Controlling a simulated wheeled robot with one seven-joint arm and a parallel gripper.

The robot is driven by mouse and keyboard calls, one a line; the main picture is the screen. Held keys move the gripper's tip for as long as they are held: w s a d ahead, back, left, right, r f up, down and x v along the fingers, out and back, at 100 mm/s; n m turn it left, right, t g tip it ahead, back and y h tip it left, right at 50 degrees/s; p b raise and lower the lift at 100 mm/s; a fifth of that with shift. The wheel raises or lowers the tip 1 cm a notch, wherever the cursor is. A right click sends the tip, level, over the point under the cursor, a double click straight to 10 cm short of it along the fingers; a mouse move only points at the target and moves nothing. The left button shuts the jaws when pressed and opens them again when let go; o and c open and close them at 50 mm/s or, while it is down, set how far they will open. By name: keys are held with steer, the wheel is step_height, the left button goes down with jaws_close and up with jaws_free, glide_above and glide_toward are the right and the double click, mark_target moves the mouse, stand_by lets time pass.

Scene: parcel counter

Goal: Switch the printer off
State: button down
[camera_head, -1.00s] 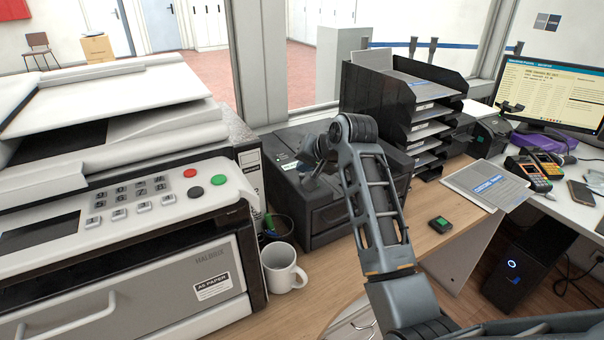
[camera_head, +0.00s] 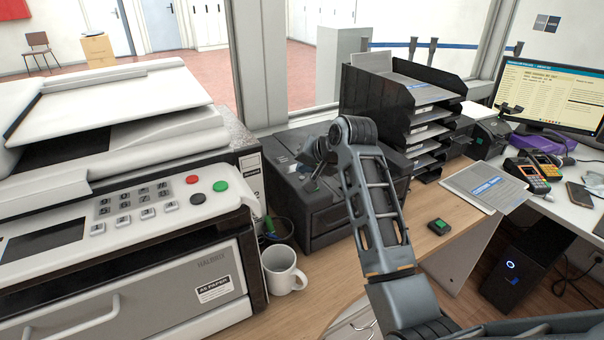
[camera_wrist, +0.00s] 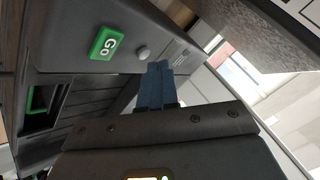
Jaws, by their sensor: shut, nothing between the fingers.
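The printer is a dark grey box (camera_head: 345,217) on the counter in the head view, behind and right of the white mug. In the wrist view its dark panel (camera_wrist: 75,45) carries a green button marked "Go" (camera_wrist: 106,43) and a small round grey button (camera_wrist: 143,53). My gripper (camera_wrist: 158,68) is shut and empty, its blue-grey fingertips close to the panel just below the grey button. I cannot tell whether they touch. In the head view my gripper (camera_head: 314,184) is small and dark above the printer, and my arm hides part of the printer.
A large copier (camera_head: 110,210) fills the left, with red, green and black buttons. The mug (camera_head: 283,270) stands close in front of the printer. A black paper-tray stack (camera_head: 385,105) stands behind right. A small dark device with a green face (camera_head: 438,226) lies on the counter.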

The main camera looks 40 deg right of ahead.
steer(key=shift+r, duration=0.25)
step_height(320, 180, up, 4)
steer(key=p, duration=0.3)
steer(key=shift+p, duration=0.35)
steer(key=shift+r, duration=0.9)
